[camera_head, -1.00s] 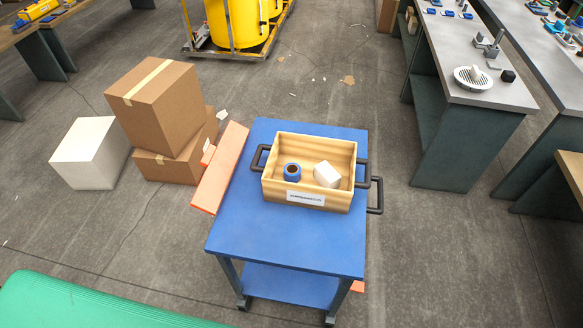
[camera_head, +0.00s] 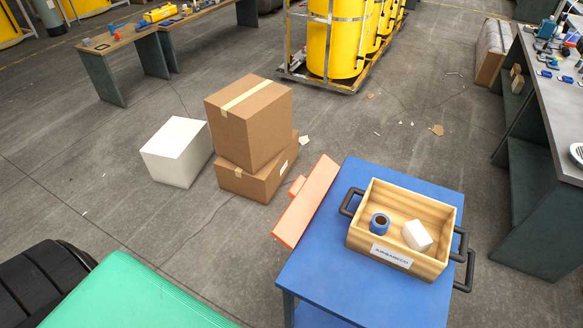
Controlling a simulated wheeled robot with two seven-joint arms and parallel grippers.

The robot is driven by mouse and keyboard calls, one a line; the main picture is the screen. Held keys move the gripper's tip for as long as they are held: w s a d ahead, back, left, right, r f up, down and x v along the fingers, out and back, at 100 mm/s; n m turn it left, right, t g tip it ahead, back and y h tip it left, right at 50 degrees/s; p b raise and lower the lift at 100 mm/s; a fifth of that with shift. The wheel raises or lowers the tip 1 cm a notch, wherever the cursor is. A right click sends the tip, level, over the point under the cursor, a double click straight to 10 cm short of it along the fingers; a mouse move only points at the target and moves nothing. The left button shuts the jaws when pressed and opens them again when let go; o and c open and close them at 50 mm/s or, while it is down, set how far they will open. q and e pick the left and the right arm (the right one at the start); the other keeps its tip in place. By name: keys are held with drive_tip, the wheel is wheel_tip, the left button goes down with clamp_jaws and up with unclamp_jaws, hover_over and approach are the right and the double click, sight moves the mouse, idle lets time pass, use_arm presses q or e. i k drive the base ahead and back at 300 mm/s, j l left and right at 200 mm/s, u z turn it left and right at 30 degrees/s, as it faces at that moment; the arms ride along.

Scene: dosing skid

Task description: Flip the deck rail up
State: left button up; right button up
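A blue cart (camera_head: 345,275) stands at the lower right of the view. A long orange panel (camera_head: 308,200) with a small raised tab lies along its left edge, slanting outward; I cannot tell for sure that this is the deck rail. A wooden box (camera_head: 358,240) with dark handles sits on the cart top. It holds a blue ring-shaped roll (camera_head: 379,224) and a white block (camera_head: 417,236). Neither of my grippers is in view.
Two stacked cardboard boxes (camera_head: 247,125) and a white box (camera_head: 177,152) stand left of the cart. Yellow tanks on a frame (camera_head: 337,45) are behind. A workbench (camera_head: 545,150) is at right. A green surface (camera_head: 140,300) fills the lower left.

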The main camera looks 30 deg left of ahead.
sight(307, 194)
drive_tip(key=i+j, duration=0.1)
drive_tip(key=j, duration=0.45)
drive_tip(key=i+j, duration=0.1)
drive_tip(key=j, duration=2.1)
drive_tip(key=i+z, duration=0.05)
